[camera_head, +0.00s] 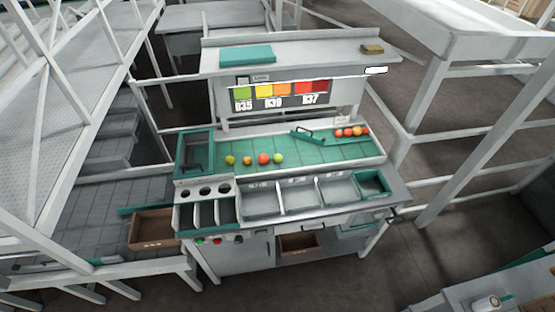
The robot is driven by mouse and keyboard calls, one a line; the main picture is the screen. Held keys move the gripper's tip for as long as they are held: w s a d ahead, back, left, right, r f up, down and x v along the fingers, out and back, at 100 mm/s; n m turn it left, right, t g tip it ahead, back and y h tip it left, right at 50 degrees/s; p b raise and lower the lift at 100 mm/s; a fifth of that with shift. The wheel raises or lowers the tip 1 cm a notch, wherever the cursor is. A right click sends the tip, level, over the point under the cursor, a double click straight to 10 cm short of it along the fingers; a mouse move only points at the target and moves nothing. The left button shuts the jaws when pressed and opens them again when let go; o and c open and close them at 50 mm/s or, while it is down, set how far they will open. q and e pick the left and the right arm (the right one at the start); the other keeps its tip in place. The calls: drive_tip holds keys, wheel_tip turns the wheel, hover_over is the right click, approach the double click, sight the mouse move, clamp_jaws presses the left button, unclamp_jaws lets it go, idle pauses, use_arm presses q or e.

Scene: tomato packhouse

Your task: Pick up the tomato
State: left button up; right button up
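Several tomatoes lie on the green sorting surface (318,151) of the white station. Toward its left, a row runs from a yellow-green tomato (230,160) through an orange tomato (247,161) and a red-orange tomato (264,158) to a green tomato (278,159). Several red and orange tomatoes (348,132) sit close together at the far right, beyond a green angled bar (309,138). I cannot tell which one the task means. Neither of my grippers is in view.
Grey bins (262,203) line the front, with narrow slots (203,214) to their left. A colour chart (281,91) hangs behind, below a shelf (300,54). A brown crate (152,229) stands at left. White rails and tables flank the station; floor shows in front.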

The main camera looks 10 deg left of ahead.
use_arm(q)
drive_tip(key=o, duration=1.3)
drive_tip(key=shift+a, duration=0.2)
